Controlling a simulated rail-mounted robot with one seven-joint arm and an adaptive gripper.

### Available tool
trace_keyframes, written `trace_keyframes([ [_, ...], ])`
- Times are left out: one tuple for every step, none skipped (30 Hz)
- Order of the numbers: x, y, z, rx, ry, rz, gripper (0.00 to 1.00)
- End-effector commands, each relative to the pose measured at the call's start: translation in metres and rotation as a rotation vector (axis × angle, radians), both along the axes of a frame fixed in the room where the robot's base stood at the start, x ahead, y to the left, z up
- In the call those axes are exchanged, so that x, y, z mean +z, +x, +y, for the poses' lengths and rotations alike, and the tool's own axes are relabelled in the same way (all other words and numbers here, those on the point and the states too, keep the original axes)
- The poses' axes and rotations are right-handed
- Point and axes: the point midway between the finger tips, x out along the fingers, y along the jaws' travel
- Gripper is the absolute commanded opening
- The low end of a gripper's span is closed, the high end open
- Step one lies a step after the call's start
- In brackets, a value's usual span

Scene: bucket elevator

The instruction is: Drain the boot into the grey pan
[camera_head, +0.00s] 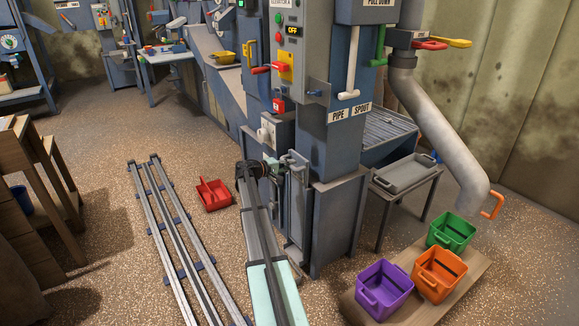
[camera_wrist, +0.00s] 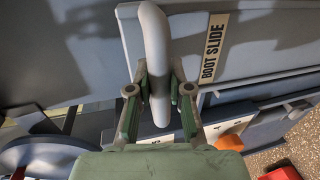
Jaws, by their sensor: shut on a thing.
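My gripper (camera_wrist: 160,92) is shut on a pale grey bar handle (camera_wrist: 155,45) in the wrist view, with one green-sided finger on each side. The handle stands out from a blue-grey plate beside a label reading "BOOT SLIDE" (camera_wrist: 213,47). In the head view my gripper (camera_head: 280,168) is at the lower left side of the machine's boot casing (camera_head: 338,225); the handle itself is largely hidden there. The grey pan (camera_head: 405,174) rests on a low stand right of the casing, and no material shows in it.
Purple (camera_head: 384,289), orange (camera_head: 438,274) and green (camera_head: 451,232) bins stand on a wooden board below the bent spout pipe (camera_head: 440,130). A red tray (camera_head: 211,194) lies on the floor left of my arm, near floor rails (camera_head: 178,235). A control panel (camera_head: 290,40) is above.

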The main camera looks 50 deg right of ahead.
Motion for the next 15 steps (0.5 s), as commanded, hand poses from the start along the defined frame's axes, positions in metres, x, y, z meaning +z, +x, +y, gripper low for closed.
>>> trace_keyframes([
  [-0.002,0.000,0.000,0.000,-0.001,0.000,0.00],
  [-0.005,0.000,0.000,0.000,-0.001,0.000,0.00],
  [-0.010,0.000,-0.001,0.000,0.000,0.001,0.00],
  [-0.014,0.000,-0.001,0.000,0.000,0.001,0.00],
  [-0.020,0.000,-0.001,0.000,0.001,0.002,0.00],
  [-0.029,0.000,-0.001,0.000,0.002,0.002,0.00],
  [-0.036,0.000,-0.001,-0.001,0.001,0.001,0.00],
  [-0.043,0.000,-0.001,-0.001,0.001,0.001,0.00],
  [-0.053,0.000,-0.001,-0.001,0.001,0.001,0.00],
  [-0.060,0.000,-0.001,-0.001,0.002,0.002,0.00],
  [-0.067,0.001,-0.001,-0.001,0.002,0.002,0.00],
  [-0.073,0.000,-0.001,-0.001,0.002,0.002,0.00],
  [-0.077,0.001,-0.001,-0.001,0.000,0.001,0.00],
  [-0.079,0.000,-0.001,-0.001,0.000,0.000,0.00],
  [-0.081,0.000,-0.001,-0.001,0.000,0.000,0.00],
])
